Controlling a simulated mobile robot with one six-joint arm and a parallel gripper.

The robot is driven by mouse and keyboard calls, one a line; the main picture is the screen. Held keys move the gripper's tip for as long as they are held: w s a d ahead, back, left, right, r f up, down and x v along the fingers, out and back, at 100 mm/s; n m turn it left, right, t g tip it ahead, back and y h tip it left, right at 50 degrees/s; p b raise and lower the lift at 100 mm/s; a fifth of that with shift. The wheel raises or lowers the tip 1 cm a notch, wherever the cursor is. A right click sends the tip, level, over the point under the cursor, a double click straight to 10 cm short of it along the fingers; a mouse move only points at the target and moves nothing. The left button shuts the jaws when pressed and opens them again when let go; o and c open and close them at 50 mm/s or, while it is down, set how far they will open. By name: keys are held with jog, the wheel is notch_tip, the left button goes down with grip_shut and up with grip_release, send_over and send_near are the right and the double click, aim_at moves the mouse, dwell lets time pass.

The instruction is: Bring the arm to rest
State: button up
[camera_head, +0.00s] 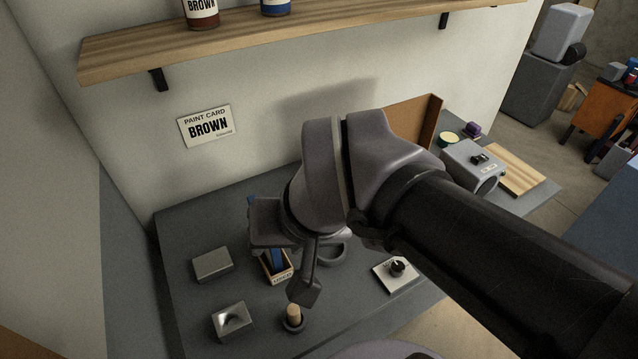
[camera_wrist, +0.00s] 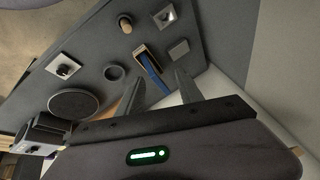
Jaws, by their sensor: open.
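My arm reaches over the grey bench (camera_head: 185,222) from the lower right, and its wrist hides part of the bench in the head view. My gripper (camera_wrist: 158,84) is open in the wrist view, its two fingers apart with nothing held between them. A small wooden box (camera_head: 281,277) with a blue item (camera_head: 276,258) standing in it is just below my wrist. The blue item (camera_wrist: 152,74) also shows in the wrist view, running toward the space between the fingertips. I cannot tell whether it touches a finger.
A metal block (camera_head: 212,264), a metal piece with a hollow (camera_head: 231,321), a wooden-topped peg in a dark holder (camera_head: 293,317) and a knob plate (camera_head: 396,274) stand around the box. A grey machine (camera_head: 472,165) is at right. A wooden shelf (camera_head: 330,32) with bottles hangs above.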

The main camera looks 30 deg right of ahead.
jog(key=s+f+b, duration=0.3)
jog(key=f+b, duration=0.3)
jog(key=f, duration=0.1)
jog(key=shift+s+d+m+t+y+b, duration=0.15)
jog(key=shift+s+m+t+y+b, duration=0.05)
jog(key=shift+m+t+y+b, duration=0.1)
jog(key=shift+f, duration=0.1)
dwell(0.5)
